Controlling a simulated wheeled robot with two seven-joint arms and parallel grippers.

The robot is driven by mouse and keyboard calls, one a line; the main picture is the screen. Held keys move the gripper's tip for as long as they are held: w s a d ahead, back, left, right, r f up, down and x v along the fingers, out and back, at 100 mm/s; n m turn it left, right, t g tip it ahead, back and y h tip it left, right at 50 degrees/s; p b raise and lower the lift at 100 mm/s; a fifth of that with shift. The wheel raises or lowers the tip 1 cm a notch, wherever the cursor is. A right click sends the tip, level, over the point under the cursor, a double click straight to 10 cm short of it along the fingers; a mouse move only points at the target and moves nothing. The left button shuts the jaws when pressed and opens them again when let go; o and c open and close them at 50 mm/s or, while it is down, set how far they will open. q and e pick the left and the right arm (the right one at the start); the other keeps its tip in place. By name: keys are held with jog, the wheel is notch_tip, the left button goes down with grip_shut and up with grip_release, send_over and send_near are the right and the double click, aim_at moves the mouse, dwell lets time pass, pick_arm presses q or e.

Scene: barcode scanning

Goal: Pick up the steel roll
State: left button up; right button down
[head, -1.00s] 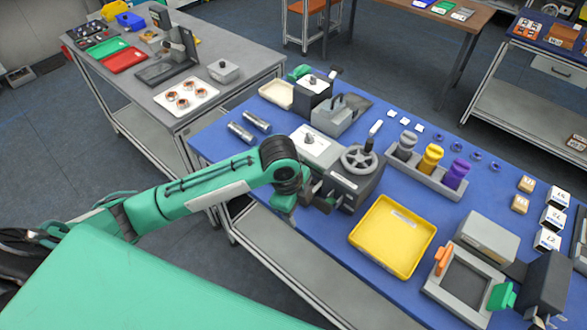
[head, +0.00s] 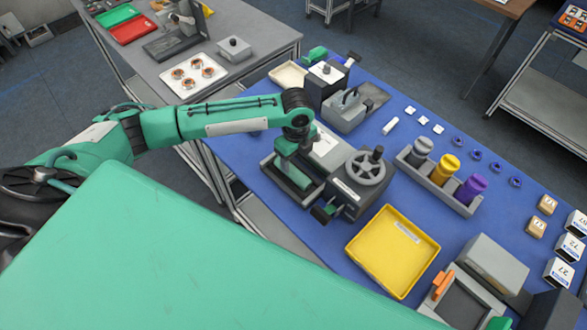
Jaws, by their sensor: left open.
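Two short steel rolls lie on the left part of the blue table; my left forearm now covers them almost wholly. My left gripper (head: 291,158) points down over the near-left side of the dark machine with a grey handwheel (head: 367,168). It is open, and its fingertips are hard to make out against the machine. A dark green roller (head: 294,181) sits in a grey frame just below it. I cannot tell whether the gripper touches it. My right gripper is out of view.
A yellow tray (head: 372,262) lies right of the machine. A grey rack (head: 413,172) holds grey, yellow and purple pieces. A grey box with a handle (head: 344,117) stands behind. A grey side table (head: 246,69) is at the upper left. The blue surface between tray and rack is free.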

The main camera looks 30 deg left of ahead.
aim_at(293, 169)
pick_arm(q)
jog(key=shift+f+p, duration=0.4)
jog(key=shift+f, duration=0.4)
jog(key=shift+s+a+f+p, duration=0.15)
jog(key=shift+f+p, duration=0.25)
jog(key=shift+p, duration=0.05)
jog(key=shift+s+a+f+p, duration=0.1)
jog(key=shift+a+f+p, duration=0.05)
jog(key=shift+f+p, duration=0.25)
notch_tip(293, 169, down, 2)
jog(key=shift+f+p, duration=0.15)
jog(key=shift+p, duration=0.25)
jog(key=shift+f, duration=0.4)
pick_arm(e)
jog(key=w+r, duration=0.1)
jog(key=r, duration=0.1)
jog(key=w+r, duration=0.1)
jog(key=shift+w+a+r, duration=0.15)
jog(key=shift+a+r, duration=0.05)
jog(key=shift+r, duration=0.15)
pick_arm(q)
jog(key=c, duration=0.7)
grip_shut()
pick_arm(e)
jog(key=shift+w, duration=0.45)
